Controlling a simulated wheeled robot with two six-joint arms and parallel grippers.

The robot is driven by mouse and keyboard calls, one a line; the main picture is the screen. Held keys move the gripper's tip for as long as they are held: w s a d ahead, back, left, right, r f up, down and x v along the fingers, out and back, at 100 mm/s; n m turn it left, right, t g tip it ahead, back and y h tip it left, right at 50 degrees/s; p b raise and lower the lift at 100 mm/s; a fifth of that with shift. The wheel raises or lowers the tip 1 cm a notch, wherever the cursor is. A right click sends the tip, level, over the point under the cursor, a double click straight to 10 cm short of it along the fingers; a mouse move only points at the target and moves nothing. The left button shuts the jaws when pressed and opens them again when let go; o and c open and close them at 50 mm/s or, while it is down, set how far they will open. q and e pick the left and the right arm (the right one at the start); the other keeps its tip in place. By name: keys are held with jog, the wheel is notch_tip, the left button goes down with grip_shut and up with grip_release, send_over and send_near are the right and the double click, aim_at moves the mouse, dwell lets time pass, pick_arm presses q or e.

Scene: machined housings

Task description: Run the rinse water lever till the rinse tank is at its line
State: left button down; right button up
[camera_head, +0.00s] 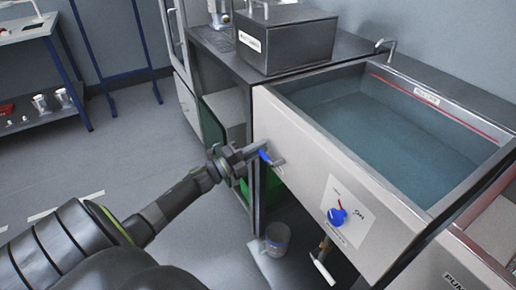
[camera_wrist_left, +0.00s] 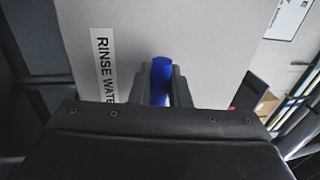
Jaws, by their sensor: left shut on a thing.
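The rinse tank (camera_head: 346,160) is a steel basin at the right of the head view, holding blue-grey water (camera_head: 375,118). A red line (camera_head: 460,113) runs along its inner far wall, near a small label. The water surface lies a little below this line. The blue rinse water lever (camera_head: 264,154) is on the tank's front, at its left end. My left gripper (camera_head: 256,157) is shut on it. In the left wrist view, the blue lever (camera_wrist_left: 161,82) stands between the two fingers, beside a "RINSE WATE…" label (camera_wrist_left: 104,68). My right gripper is not in view.
A blue knob (camera_head: 338,216) sits on the tank's front panel. A spout (camera_head: 389,48) stands at the tank's back edge. A grey lidded box (camera_head: 287,42) is on the counter to the left. A bucket (camera_head: 277,238) is below. Floor at left is open.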

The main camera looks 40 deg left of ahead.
pick_arm(q)
jog(key=shift+f, duration=0.1)
jog(key=c, duration=1.4)
grip_release()
jog(key=shift+c, duration=0.2)
jog(key=v, duration=1.7)
jog(key=shift+s+a, duration=0.15)
